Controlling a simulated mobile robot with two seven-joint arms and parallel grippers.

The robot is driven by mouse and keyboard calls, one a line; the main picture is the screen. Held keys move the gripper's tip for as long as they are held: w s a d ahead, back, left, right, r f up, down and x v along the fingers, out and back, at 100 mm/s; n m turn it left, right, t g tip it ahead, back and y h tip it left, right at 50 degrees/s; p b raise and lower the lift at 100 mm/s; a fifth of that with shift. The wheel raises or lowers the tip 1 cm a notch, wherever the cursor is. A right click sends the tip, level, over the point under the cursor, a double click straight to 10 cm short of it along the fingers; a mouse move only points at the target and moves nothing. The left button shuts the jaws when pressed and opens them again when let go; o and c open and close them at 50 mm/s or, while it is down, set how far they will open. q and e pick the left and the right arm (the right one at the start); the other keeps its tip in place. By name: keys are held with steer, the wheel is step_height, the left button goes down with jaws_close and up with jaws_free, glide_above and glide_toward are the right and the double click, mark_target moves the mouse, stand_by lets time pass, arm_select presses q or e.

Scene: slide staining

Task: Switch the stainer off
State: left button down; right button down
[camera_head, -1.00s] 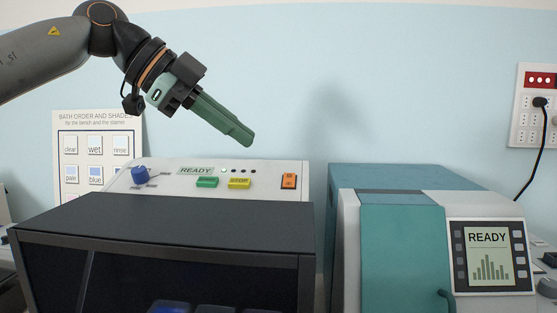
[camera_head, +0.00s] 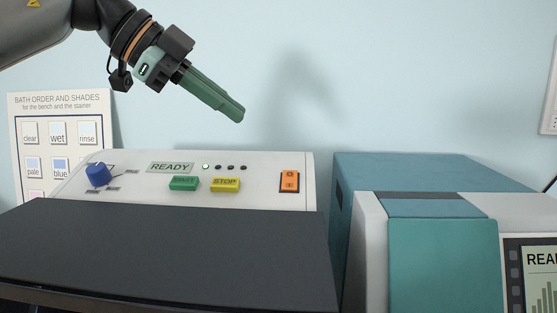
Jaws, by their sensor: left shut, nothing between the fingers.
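The stainer has a white sloped control panel (camera_head: 245,168) behind its dark top cover (camera_head: 160,245). The panel carries a READY label (camera_head: 170,168), one lit green lamp (camera_head: 206,167), a green START button (camera_head: 184,183), a yellow STOP button (camera_head: 225,185), a blue knob (camera_head: 97,175) and an orange rocker switch (camera_head: 289,181) at the right. My left gripper (camera_head: 239,115) is shut and empty. It is above the panel, its fingers pointing down and right, apart from the switch and up to its left. My right gripper is not in view.
A teal and white machine (camera_head: 440,260) with a READY screen (camera_head: 541,275) stands to the right, a narrow gap from the stainer. A bath order chart (camera_head: 60,105) is at the left by the pale blue wall.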

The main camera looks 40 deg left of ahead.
arm_select(q)
steer(key=p, duration=0.1)
glide_toward(296, 175)
steer(key=w+d, duration=0.2)
steer(key=d, duration=0.1)
steer(key=shift+w+d+f, duration=0.2)
steer(key=shift+w+d, duration=0.1)
steer(key=shift+w, duration=0.1)
steer(key=shift+w+a+f+p, duration=0.15)
steer(key=shift+w+f, duration=0.05)
steer(key=shift+f, duration=0.3)
steer(key=shift+w+a+f+p, duration=0.15)
steer(key=shift+w+a+f, duration=0.05)
steer(key=shift+f, duration=0.25)
steer(key=shift+w+a+f, duration=0.25)
steer(key=shift+f, duration=0.35)
steer(key=shift+s, duration=0.1)
